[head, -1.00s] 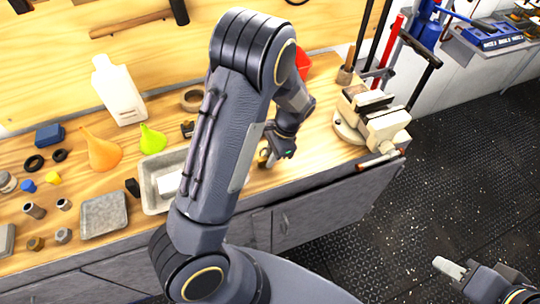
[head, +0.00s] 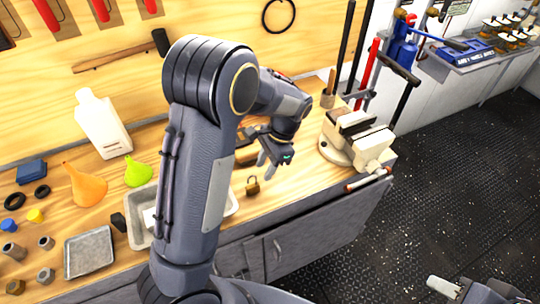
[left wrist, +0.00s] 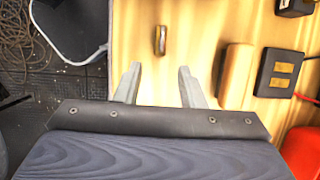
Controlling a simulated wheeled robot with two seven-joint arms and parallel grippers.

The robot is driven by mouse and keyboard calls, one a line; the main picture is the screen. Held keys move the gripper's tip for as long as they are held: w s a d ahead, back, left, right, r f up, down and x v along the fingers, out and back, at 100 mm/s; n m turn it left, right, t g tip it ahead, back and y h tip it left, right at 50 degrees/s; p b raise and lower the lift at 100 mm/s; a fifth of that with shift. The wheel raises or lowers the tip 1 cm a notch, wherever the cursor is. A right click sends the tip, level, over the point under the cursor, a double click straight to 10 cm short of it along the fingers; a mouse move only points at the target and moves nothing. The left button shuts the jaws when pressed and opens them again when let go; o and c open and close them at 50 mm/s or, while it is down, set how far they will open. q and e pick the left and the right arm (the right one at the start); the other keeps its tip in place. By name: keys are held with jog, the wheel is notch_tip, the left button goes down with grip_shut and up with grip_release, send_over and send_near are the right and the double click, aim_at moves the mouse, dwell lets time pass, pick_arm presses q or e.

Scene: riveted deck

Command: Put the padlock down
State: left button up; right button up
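The brass padlock (head: 252,186) stands on the wooden workbench (head: 290,190) near its front edge, right of the grey metal tray (head: 232,204). In the left wrist view the padlock (left wrist: 160,40) is seen from above, beyond the fingertips and clear of them. My left gripper (head: 264,160) is above the bench, just behind and above the padlock. Its two fingers (left wrist: 160,78) are spread with nothing between them. My right gripper (head: 445,288) shows only in part at the bottom right, over the floor; its opening cannot be made out.
A bench vise (head: 358,140) stands to the right. A white bottle (head: 103,125), orange funnel (head: 87,186) and green funnel (head: 137,172) stand to the left. In the wrist view a wooden piece (left wrist: 236,75) and a dark box (left wrist: 286,73) lie right of the padlock. Bare wood surrounds the padlock.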

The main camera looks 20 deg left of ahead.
pick_arm(q)
jog(key=s+r+n+t+h, duration=0.3)
jog(key=s+r+n+h, duration=0.2)
jog(key=s+r, duration=0.5)
jog(key=s+d+r+n+t+h, duration=0.1)
jog(key=s+n+t, duration=0.4)
jog(key=s, duration=0.5)
jog(key=shift+d+r+t, duration=0.3)
jog(key=shift+d+r, duration=0.05)
jog(key=shift+r, duration=0.35)
jog(key=shift+s, duration=0.1)
